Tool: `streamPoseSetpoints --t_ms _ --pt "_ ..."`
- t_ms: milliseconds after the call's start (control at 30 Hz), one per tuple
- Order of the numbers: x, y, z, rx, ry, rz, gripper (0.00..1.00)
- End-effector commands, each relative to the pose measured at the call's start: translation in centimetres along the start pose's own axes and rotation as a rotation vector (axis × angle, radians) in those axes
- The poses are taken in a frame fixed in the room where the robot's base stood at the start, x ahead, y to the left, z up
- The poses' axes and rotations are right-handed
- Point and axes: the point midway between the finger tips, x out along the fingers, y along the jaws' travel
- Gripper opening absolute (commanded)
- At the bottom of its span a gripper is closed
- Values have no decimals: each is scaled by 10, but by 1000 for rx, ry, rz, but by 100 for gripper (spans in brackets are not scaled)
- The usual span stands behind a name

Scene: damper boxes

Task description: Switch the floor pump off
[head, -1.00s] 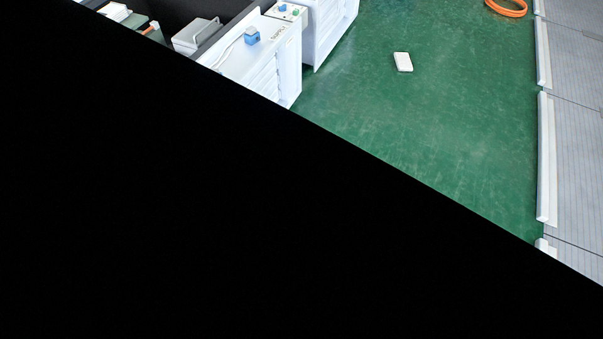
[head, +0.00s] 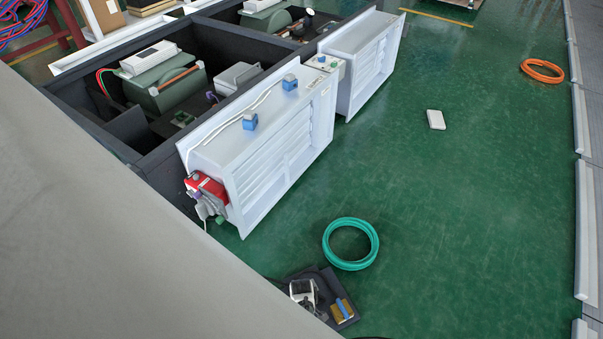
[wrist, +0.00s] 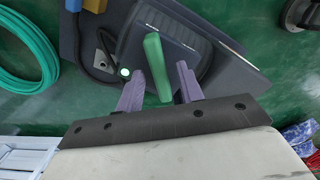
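In the wrist view a dark grey unit, seemingly the floor pump (wrist: 218,66), stands on the green floor. A green bar-shaped handle (wrist: 155,62) rises from it, and a small green-white lamp (wrist: 124,72) glows to its left. My gripper (wrist: 160,68) has two purple fingers spread apart, one on each side of the green bar's lower end. A gap shows on the right side; contact on the left cannot be told. In the head view a dark tray (head: 323,277) with small parts lies at the bottom, partly hidden. My gripper is not visible there.
A coiled green hose (head: 327,243) lies beside the tray. White louvred damper boxes (head: 222,155) stand on a dark frame at the left. An orange hose coil (head: 527,73) and a white block (head: 436,119) lie on otherwise clear floor at the right.

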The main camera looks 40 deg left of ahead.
Motion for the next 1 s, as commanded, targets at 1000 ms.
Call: streamPoseSetpoints --t_ms 1000 --pt "5 0 0 36 0 1 0"
